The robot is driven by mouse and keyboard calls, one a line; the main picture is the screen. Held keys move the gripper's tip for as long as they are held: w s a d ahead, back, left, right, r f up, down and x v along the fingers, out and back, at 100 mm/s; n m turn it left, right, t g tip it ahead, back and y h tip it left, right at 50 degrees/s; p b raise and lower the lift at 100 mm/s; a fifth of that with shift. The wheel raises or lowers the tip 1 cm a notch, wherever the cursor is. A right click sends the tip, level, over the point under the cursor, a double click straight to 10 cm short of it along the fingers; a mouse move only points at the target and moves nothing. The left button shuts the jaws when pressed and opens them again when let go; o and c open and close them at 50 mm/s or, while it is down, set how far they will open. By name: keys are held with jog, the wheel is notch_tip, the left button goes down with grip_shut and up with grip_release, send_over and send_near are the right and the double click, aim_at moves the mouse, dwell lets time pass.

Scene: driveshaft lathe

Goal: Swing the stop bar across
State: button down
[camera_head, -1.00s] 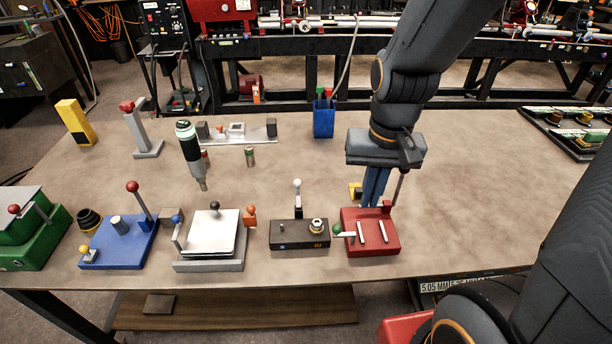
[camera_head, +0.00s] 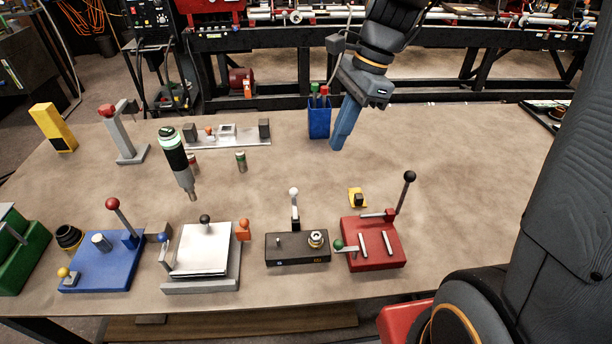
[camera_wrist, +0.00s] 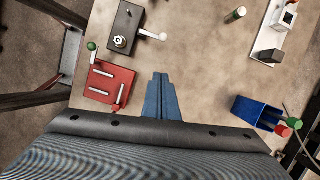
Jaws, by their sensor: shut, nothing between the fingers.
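I cannot tell for sure which part is the stop bar. The red fixture (camera_head: 372,256) has a short bar with a green knob (camera_head: 338,244) at its left front and a tilted lever with a black ball (camera_head: 409,177) at its back right. Two pale rods lie on its top. In the wrist view the red fixture (camera_wrist: 108,84) is left of my fingers. My gripper (camera_head: 335,147) is shut and empty, pointing down beyond the fixture and apart from it. My blue fingers also show in the wrist view (camera_wrist: 160,78).
A blue cup (camera_head: 319,124) with red- and green-topped items stands just left of my gripper. A small yellow block (camera_head: 357,197) is behind the red fixture. A black fixture (camera_head: 297,249) with a white-ball lever sits left of it. The table right of the red fixture is clear.

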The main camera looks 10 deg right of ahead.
jog(key=shift+f, duration=0.1)
jog(key=p, duration=0.2)
send_over(294, 203)
jog(key=w+d, duration=0.2)
jog(key=d, duration=0.1)
notch_tip(294, 203, down, 10)
jog(key=shift+d, duration=0.2)
